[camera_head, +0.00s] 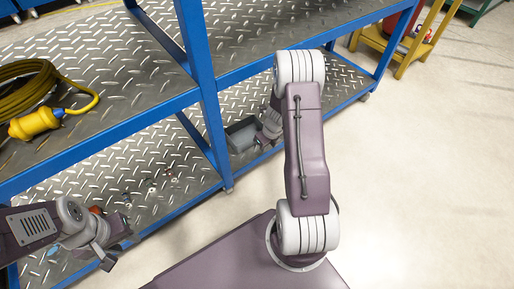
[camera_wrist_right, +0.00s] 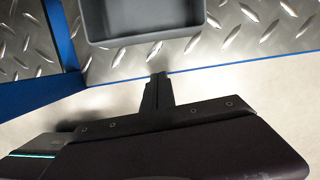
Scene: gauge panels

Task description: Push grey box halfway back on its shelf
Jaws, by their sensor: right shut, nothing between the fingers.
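The grey box (camera_head: 241,146) is an open-topped tray on the lower metal shelf, close to its front edge, beside a blue upright. In the right wrist view the grey box (camera_wrist_right: 145,36) is at the top, upright, with its near wall towards me. My right gripper (camera_head: 266,138) is at the right side of the box in the head view, partly hidden by my arm. In the wrist view my right gripper (camera_wrist_right: 158,82) is shut and empty just in front of the box's near wall; I cannot tell if it touches. My left gripper (camera_head: 106,258) is far left, its jaws unclear.
The lower shelf (camera_head: 150,160) is diamond plate with small loose parts at the left. The upper shelf (camera_head: 130,65) holds a coiled yellow cable (camera_head: 35,90). A blue upright (camera_head: 205,80) stands left of the box. A yellow stand (camera_head: 405,45) is at the back right.

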